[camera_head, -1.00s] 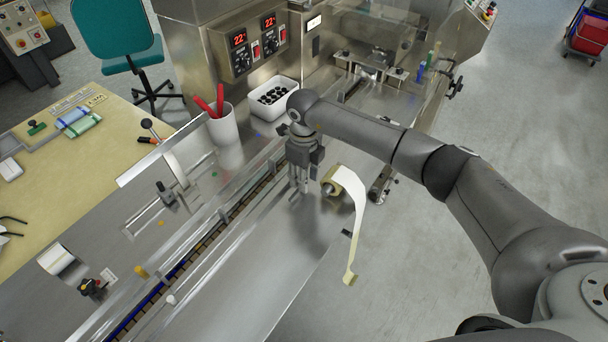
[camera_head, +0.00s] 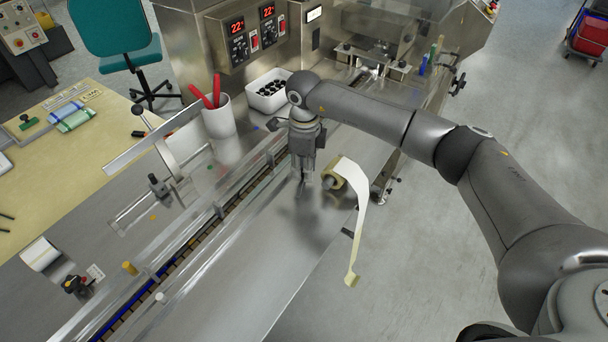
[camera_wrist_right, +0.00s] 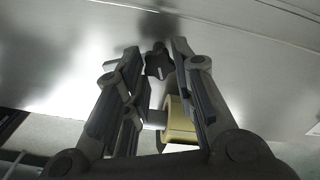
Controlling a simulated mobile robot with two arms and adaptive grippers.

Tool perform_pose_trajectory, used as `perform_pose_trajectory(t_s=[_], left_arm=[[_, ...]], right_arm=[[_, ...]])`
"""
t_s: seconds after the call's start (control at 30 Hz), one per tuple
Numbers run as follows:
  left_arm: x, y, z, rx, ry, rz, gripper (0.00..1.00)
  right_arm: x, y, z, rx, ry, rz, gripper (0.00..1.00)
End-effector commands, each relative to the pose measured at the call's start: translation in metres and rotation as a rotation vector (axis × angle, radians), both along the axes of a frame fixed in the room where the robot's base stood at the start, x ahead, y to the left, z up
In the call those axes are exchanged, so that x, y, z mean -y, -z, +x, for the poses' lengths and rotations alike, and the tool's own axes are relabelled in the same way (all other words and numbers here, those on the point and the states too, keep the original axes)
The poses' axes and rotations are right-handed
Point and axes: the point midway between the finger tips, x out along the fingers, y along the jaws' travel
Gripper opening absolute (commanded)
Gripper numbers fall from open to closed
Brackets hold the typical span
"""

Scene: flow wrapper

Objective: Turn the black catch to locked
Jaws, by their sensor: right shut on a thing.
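The black catch (camera_wrist_right: 158,65) shows in the right wrist view as a small lobed black knob with a pale mark on its face. It sits between the fingertips of my right gripper (camera_wrist_right: 157,50), which is shut on it. In the head view the right gripper (camera_head: 303,186) points down at the steel deck beside the film roll, and its fingers hide the catch. Whether the catch stands at locked cannot be read. My left gripper is not in view.
A cream film roll (camera_head: 345,175) with a hanging strip is close to the right of my gripper. A guide rail and conveyor (camera_head: 190,232) run to its left. A white cup (camera_head: 218,118) and white bin (camera_head: 268,103) stand behind. The front steel deck (camera_head: 255,265) is clear.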

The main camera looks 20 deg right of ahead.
Motion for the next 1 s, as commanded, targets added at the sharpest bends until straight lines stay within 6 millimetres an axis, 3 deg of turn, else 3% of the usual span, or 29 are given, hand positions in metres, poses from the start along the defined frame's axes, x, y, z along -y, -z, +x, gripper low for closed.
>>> perform_pose_trajectory(t_s=[0.03, 0.4, 1.0], left_arm=[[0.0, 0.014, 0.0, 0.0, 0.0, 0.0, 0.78], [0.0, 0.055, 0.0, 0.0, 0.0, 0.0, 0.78], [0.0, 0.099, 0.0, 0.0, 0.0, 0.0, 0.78]], right_arm=[[0.001, 0.006, 0.001, 0.004, -0.046, -0.001, 0.01], [0.001, 0.005, 0.002, 0.004, -0.398, -0.002, 0.01], [0.001, 0.002, 0.004, 0.001, -0.941, -0.001, 0.01]])
